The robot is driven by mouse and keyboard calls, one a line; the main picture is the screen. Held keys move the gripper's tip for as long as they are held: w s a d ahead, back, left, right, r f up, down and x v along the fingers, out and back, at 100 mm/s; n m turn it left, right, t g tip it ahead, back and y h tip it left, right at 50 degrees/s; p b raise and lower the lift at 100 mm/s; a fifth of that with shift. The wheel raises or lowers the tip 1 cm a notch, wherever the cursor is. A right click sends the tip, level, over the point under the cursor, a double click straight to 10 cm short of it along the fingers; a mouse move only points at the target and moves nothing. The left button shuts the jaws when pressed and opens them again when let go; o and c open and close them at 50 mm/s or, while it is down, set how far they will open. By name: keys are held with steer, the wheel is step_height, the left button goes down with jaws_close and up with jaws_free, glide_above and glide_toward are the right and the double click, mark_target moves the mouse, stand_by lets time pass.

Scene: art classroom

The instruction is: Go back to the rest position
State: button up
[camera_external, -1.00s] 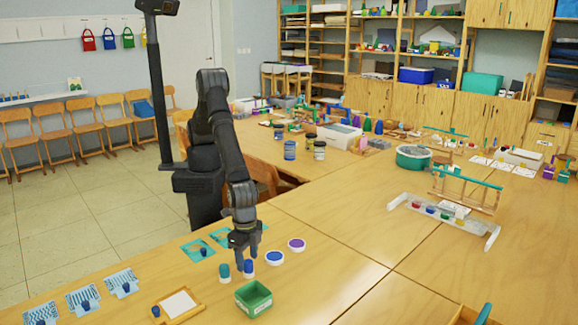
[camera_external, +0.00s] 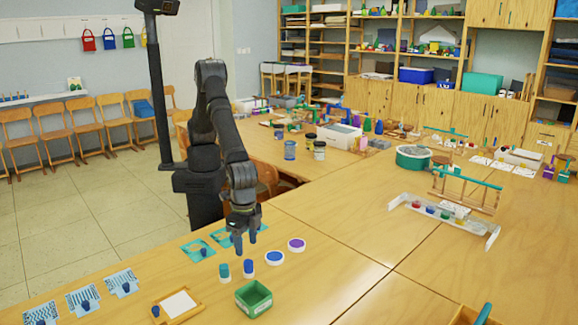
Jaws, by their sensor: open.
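My gripper (camera_external: 246,246) is open and empty, pointing down above the near table (camera_external: 330,262). A teal cylinder (camera_external: 223,271) stands to the left of that one. A green square box (camera_external: 254,299) stands in front of them. The gripper partly covers a teal card (camera_external: 222,238) behind it.
A blue-topped round lid (camera_external: 274,258) and a purple-topped one (camera_external: 296,244) lie to the right. A framed white card (camera_external: 179,304) and blue patterned cards (camera_external: 123,282) lie to the left.

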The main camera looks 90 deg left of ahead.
step_height(320, 180, down, 10)
steer(key=shift+r, duration=0.2)
steer(key=r, duration=0.5)
steer(key=shift+s+r, duration=0.1)
steer(key=shift+s, duration=0.3)
steer(key=s+r, duration=0.7)
steer(key=s, duration=0.4)
step_height(320, 180, up, 4)
steer(key=r+n, duration=0.1)
steer(key=n, duration=0.3)
glide_above(247, 261)
steer(key=w+a, duration=0.8)
steer(key=a, duration=0.2)
steer(key=w+a+n, duration=0.3)
steer(key=w+a, duration=1)
steer(key=a, duration=0.1)
steer(key=shift+w+a+f+n, duration=0.25)
steer(key=shift+a+n, duration=0.05)
